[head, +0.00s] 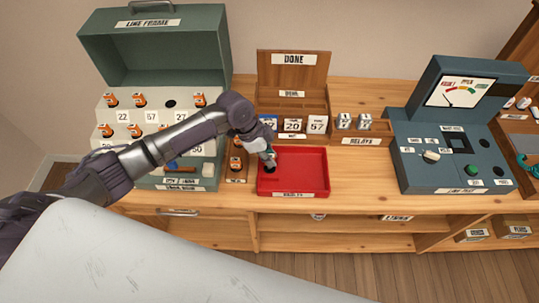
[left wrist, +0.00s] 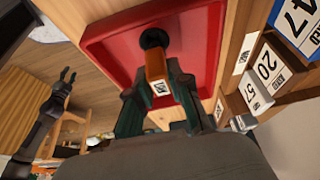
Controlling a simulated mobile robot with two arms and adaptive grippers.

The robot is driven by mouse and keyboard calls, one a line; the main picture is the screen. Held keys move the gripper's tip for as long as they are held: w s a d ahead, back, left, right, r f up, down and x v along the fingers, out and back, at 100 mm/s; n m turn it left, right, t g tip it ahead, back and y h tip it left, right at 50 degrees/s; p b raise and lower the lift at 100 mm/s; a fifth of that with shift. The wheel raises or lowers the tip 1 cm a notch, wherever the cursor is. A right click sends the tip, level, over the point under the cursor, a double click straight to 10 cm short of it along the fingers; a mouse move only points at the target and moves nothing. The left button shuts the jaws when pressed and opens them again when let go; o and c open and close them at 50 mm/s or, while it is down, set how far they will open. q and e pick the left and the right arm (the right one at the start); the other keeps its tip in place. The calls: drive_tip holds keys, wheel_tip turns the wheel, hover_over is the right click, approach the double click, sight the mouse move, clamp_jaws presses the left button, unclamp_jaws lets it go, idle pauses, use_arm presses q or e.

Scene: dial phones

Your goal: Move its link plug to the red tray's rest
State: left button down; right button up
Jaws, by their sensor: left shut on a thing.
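My left gripper (head: 270,158) points down over the left part of the red tray (head: 305,175). In the left wrist view its dark fingers (left wrist: 158,85) are shut on an orange link plug (left wrist: 155,65) with a small white label. A black round spot (left wrist: 153,38) shows at the plug's far end, against the tray floor. In the head view a dark round spot (head: 269,170) lies just under the gripper. I cannot tell whether the plug is seated there or just above it.
The green line frame (head: 215,110) with orange plugs and number cards stands left. A wooden done rack (head: 290,85) with number cards is behind the tray, a relays box (head: 377,127) right of it. A blue-grey tester (head: 410,170) stands right. Bare tabletop lies right of the tray.

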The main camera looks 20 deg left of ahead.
idle(0.4)
use_arm(q)
drive_tip(key=shift+f+b, duration=0.6)
drive_tip(key=shift+f, duration=0.7)
drive_tip(key=c, duration=0.7)
unclamp_jaws()
drive_tip(key=shift+c, duration=0.2)
drive_tip(key=shift+r, duration=0.1)
drive_tip(key=shift+r+p, duration=3.65)
drive_tip(key=shift+r, duration=0.1)
